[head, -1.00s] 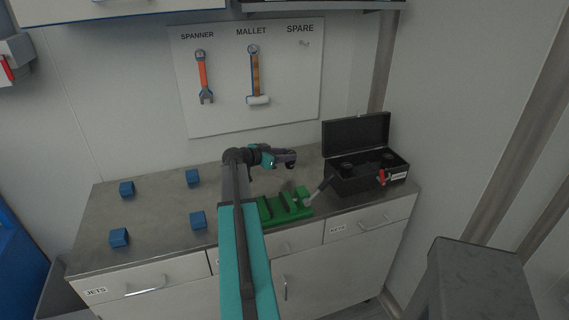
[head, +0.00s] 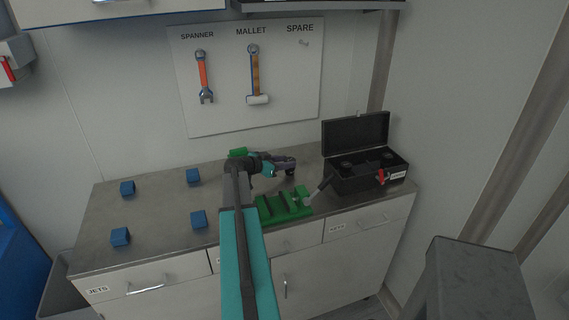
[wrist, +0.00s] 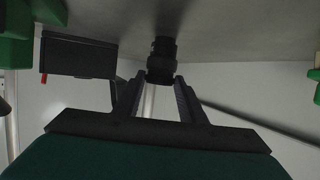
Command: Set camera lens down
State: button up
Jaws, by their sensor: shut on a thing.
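The camera lens (wrist: 161,60) is a short black cylinder, held between the two finger tips of my gripper (wrist: 155,92) in the wrist view. The lens lies against the grey counter in that picture; I cannot tell whether it touches the surface. In the head view my gripper (head: 284,165) is low over the right back part of the counter (head: 150,225), behind the green slotted block and left of the black toolbox. The lens is small and hard to make out there.
A green slotted block (head: 270,207) with a grey-handled tool leaning by it sits at the counter's front. An open black toolbox (head: 350,182) stands at the right. Several blue cubes (head: 198,220) are spread on the left. Another green piece (head: 238,152) shows behind my arm.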

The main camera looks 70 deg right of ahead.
jog(key=o, duration=1.2)
jog(key=shift+r+p, duration=0.15)
jog(key=shift+p, duration=0.15)
jog(key=shift+w+a+b, duration=0.2)
jog(key=shift+a+b, duration=0.15)
jog(key=b+v, duration=0.4)
jog(key=v, duration=0.7)
jog(key=shift+b, duration=0.3)
jog(key=shift+r, duration=0.25)
